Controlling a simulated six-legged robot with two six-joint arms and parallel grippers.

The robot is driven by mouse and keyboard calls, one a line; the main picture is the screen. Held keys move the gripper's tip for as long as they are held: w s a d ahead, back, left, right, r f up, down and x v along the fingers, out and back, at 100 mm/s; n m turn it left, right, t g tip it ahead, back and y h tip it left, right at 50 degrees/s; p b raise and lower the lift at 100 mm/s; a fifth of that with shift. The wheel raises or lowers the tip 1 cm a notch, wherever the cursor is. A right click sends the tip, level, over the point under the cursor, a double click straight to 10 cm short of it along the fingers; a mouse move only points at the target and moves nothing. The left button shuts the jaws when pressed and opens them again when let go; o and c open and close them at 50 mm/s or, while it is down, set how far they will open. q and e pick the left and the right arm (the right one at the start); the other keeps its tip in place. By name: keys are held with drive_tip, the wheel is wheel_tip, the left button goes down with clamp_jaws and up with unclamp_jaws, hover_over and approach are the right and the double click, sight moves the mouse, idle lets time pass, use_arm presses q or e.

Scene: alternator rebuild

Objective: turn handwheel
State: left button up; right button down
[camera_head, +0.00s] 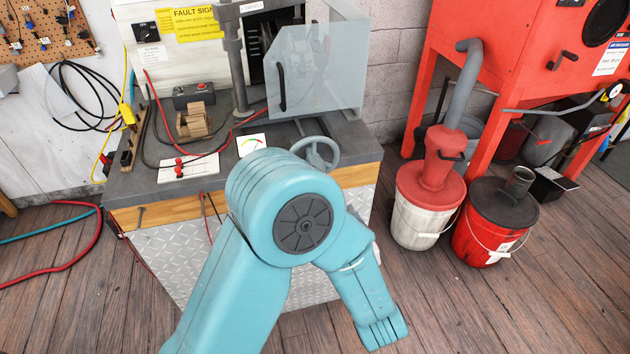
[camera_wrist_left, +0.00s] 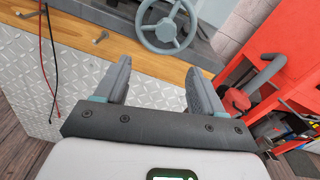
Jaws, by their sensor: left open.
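The grey handwheel (camera_head: 316,151) stands at the front right edge of the test bench, just behind my teal arm in the head view. In the left wrist view the handwheel (camera_wrist_left: 167,28) shows at the top middle, with a round rim, spokes and a hub. My left gripper (camera_wrist_left: 160,70) is open and empty. Its two fingers point up the picture towards the handwheel, with a gap between them and the wheel. In the head view my gripper's fingers cannot be made out. My right gripper is in neither view.
The bench (camera_head: 125,182) has a grey top, wooden front edge and diamond-plate front. A clear guard (camera_head: 325,70) stands behind the wheel. A white bucket (camera_head: 425,215), a red bucket (camera_head: 480,235) and a red cabinet (camera_head: 520,70) stand right. Thin cables (camera_wrist_left: 50,55) hang in front.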

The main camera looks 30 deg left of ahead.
sight(315, 164)
use_arm(q)
drive_tip(key=shift+t, duration=0.3)
drive_tip(key=x, duration=0.5)
drive_tip(key=p+x, duration=0.1)
drive_tip(key=x, duration=0.4)
drive_tip(key=r+x, duration=0.1)
drive_tip(key=x, duration=0.5)
drive_tip(key=shift+w+d+p, duration=0.1)
drive_tip(key=shift+w+p, duration=0.15)
drive_tip(key=shift+p, duration=0.15)
drive_tip(key=c, duration=1)
